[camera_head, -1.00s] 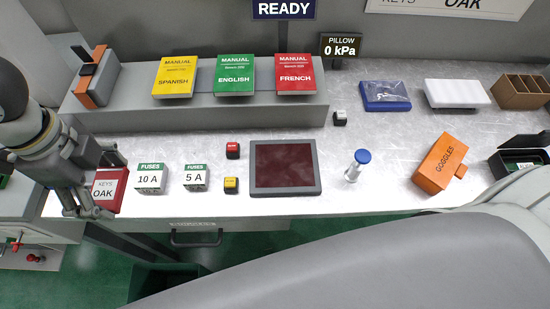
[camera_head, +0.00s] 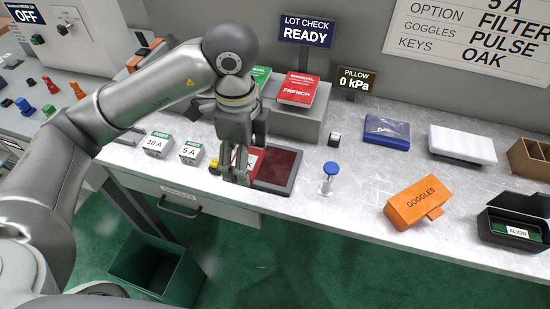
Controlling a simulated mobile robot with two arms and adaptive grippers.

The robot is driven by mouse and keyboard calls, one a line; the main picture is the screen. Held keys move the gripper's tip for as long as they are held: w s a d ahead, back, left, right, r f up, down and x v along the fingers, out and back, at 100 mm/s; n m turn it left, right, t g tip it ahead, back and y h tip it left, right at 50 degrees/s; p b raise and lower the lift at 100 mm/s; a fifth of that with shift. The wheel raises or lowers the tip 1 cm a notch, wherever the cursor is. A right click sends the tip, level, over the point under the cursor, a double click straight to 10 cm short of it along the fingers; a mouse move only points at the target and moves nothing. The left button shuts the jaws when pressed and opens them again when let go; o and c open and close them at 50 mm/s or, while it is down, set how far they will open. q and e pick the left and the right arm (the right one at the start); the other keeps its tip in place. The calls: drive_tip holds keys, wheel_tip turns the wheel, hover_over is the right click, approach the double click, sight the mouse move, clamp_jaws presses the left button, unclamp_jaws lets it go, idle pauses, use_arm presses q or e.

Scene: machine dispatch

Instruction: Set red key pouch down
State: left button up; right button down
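The red key pouch (camera_head: 255,159), with its white label partly showing, is held in my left gripper (camera_head: 237,169). The gripper points down and is shut on the pouch, and its fingers cover the pouch's left part. The pouch is over the left part of a grey-framed dark red pad (camera_head: 281,168). I cannot tell whether the pouch touches the pad. My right gripper is not in view.
Fuse boxes marked 10 A (camera_head: 157,144) and 5 A (camera_head: 191,152) stand left of the pad. A blue-capped stamp-like item (camera_head: 329,177) stands to its right. Further right are an orange goggles box (camera_head: 414,202) and a black case (camera_head: 514,228).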

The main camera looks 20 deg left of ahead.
use_arm(q)
drive_tip(key=w+f, duration=0.3)
drive_tip(key=w, duration=0.3)
drive_tip(key=p, duration=0.2)
hover_over(267, 163)
drive_tip(key=f, duration=0.4)
drive_tip(key=shift+s+a+f, duration=0.1)
drive_tip(key=shift+s+f, duration=0.1)
drive_tip(key=shift+s, duration=0.15)
drive_tip(key=shift+w+f, duration=0.15)
drive_tip(key=shift+f, duration=0.1)
wheel_tip(267, 163, down, 3)
drive_tip(key=shift+w+r+p, duration=0.1)
drive_tip(key=shift+w+p, duration=0.05)
drive_tip(key=shift+p, duration=0.7)
drive_tip(key=shift+f, duration=0.55)
drive_tip(key=o, duration=1)
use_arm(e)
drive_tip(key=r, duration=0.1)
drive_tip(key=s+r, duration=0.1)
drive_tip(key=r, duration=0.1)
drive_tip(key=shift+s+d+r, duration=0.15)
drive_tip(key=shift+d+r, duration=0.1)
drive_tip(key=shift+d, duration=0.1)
